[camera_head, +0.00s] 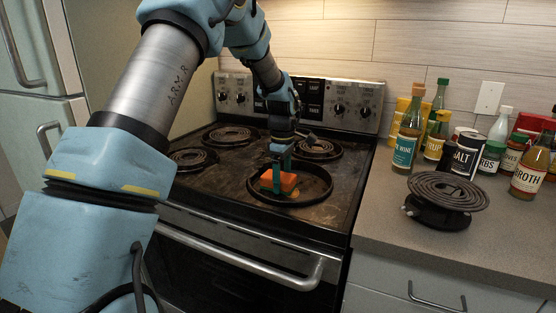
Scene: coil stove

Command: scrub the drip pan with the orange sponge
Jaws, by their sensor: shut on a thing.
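The orange sponge (281,180) is in my gripper (279,176), which is shut on it and points down over the stove. The drip pan (318,198) is the dark round pan at the front right burner place, with no coil on it. The sponge is low inside the pan's rim, left of its middle. Brownish-orange residue shows on the pan floor beside the sponge. I cannot tell whether the sponge touches the pan floor. My gripper hides part of the sponge and the pan's back rim.
Coils sit at the back left (231,134), back right (316,148) and front left (193,158) burners. A removed coil (448,190) lies on a black stand on the right counter (400,232). Several bottles and a salt container (464,153) crowd the counter's back.

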